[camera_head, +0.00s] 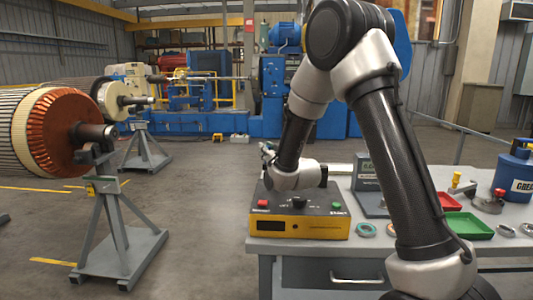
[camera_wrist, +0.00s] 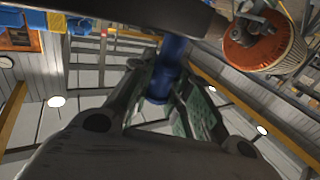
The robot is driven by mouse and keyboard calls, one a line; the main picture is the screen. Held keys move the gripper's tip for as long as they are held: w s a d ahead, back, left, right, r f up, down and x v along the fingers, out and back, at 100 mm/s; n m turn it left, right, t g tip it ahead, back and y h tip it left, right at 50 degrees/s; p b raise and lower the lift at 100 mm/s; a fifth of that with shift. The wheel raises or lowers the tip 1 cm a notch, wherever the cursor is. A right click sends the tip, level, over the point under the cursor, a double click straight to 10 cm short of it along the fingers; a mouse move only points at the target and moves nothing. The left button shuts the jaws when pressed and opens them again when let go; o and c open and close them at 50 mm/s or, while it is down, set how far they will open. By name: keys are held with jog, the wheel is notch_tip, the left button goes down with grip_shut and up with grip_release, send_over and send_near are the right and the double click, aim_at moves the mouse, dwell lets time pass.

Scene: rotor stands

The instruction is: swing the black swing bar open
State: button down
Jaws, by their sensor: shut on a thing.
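In the wrist view a dark bar (camera_wrist: 115,22), which looks like the black swing bar, runs across the top of the picture. A blue upright grip (camera_wrist: 165,70) meets it. My gripper (camera_wrist: 168,85) has its fingers on both sides of this blue grip and is shut on it. In the head view my gripper (camera_head: 268,152) points left above the black and yellow control box (camera_head: 299,228). It is small there and partly covered by my wrist. I cannot make out the bar in the head view, so its angle is unclear.
The box stands on a grey workbench (camera_head: 315,252) with a green tray (camera_head: 468,226), a red tray (camera_head: 447,202) and a blue grease can (camera_head: 516,172). A copper-ended rotor (camera_head: 62,138) rests on a grey stand (camera_head: 120,235) at the left. The floor between stand and bench is clear.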

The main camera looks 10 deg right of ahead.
jog(key=w+d+m+g+h, duration=0.4)
jog(key=w+d+m+h, duration=0.7)
jog(key=d+h, duration=0.5)
jog(key=shift+w+d+g, duration=0.3)
jog(key=shift+w+d, duration=0.2)
jog(key=shift+w, duration=0.2)
jog(key=c, duration=1.3)
grip_release()
jog(key=v, duration=1.2)
jog(key=shift+s, duration=0.1)
